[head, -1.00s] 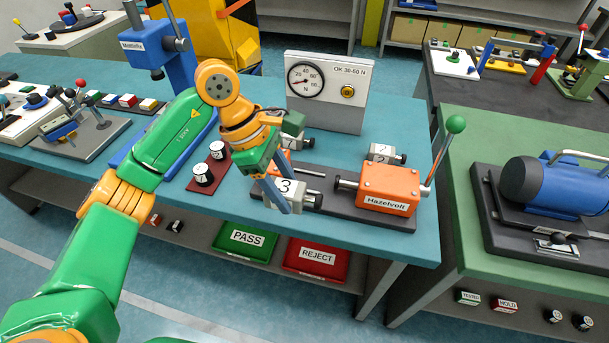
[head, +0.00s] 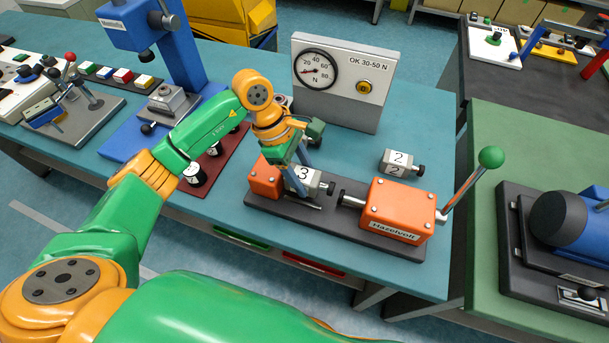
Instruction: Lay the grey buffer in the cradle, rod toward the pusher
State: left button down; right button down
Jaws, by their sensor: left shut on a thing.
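A grey buffer (head: 307,184) marked 3 is between the fingers of my left gripper (head: 300,172), which is shut on it. The buffer's dark-tipped rod points right, toward the pusher (head: 348,199) on the orange Hazelvolt block (head: 396,207). The buffer is over or in the cradle, between that block and the smaller orange block (head: 263,178) on the dark base plate (head: 322,222). The fingers and buffer hide much of the cradle, so I cannot tell whether the buffer touches it. My right gripper is not in view.
A second grey buffer (head: 398,163) marked 2 lies on the teal bench behind the fixture. A force gauge (head: 341,82) stands at the back. A lever with a green knob (head: 490,157) rises at the right of the orange block. A blue press (head: 150,45) stands at left.

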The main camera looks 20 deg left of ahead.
pick_arm(q)
notch_tip(320, 180, down, 2)
jog(key=shift+f, duration=0.15)
jog(key=shift+w+f, duration=0.1)
jog(key=shift+w, duration=0.2)
jog(key=shift+f, duration=0.1)
jog(key=shift+c, duration=1.2)
grip_release()
jog(key=shift+s, duration=0.15)
jog(key=shift+r, duration=0.2)
jog(key=shift+a+r, duration=0.15)
jog(key=shift+r, duration=0.15)
jog(key=b+v, duration=0.3)
jog(key=v, duration=0.8)
jog(key=shift+r, duration=0.2)
